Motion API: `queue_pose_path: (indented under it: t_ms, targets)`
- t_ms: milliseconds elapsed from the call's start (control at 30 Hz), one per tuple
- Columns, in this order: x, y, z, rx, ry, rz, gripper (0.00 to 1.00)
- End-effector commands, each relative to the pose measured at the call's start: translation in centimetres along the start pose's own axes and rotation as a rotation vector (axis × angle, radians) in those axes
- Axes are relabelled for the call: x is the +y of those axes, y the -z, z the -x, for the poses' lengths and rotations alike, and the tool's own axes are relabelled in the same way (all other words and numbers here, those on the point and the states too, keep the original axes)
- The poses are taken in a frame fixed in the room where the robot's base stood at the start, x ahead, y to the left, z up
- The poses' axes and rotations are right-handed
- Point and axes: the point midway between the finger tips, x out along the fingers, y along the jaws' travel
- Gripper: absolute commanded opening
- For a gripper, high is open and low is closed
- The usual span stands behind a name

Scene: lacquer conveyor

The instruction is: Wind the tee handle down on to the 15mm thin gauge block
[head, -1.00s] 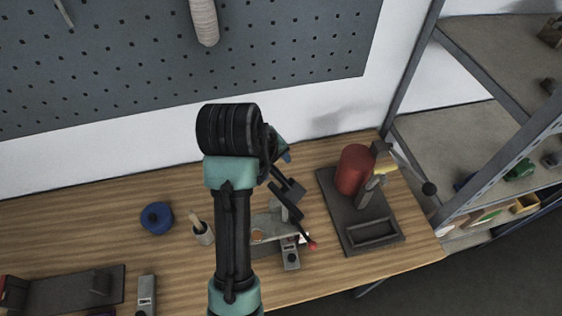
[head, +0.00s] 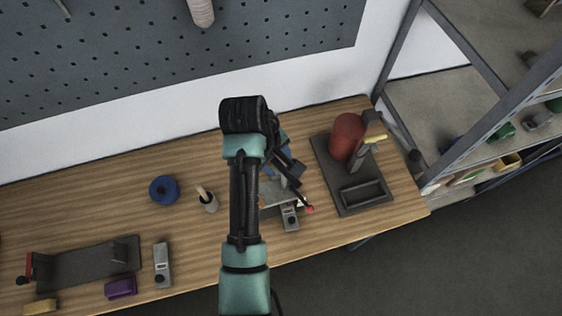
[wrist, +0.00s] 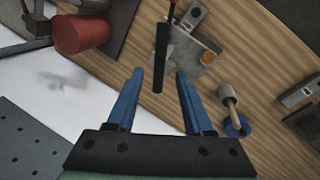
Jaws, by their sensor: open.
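A grey metal fixture (wrist: 187,55) with a copper-coloured disc (wrist: 207,57) stands on the wooden bench; it also shows in the head view (head: 272,192), partly hidden by my arm. A dark bar (wrist: 161,55), apparently the tee handle, stands over the fixture. My gripper (wrist: 159,72) has two blue fingers, open and apart. In the wrist view the bar shows between the fingertips; I cannot tell whether it is at their depth, and no contact shows. A red-tipped lever (head: 310,209) sticks out at the fixture's right. I cannot make out the 15mm thin gauge block.
A red cylinder (head: 347,137) stands on a dark base at right. A grey block with a dark knob (head: 290,218) lies in front of the fixture. Shelving (head: 430,110) borders the right.

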Motion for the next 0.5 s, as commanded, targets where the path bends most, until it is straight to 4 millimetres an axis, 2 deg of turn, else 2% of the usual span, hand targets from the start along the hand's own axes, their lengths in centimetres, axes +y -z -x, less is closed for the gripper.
queue_pose_path:
  t_ms: [200, 500]
  targets:
    - [0.0, 0.0, -3.0, 0.000, 0.001, 0.000, 0.52]
    - [0.0, 0.1, -4.1, 0.002, -0.001, 0.000, 0.52]
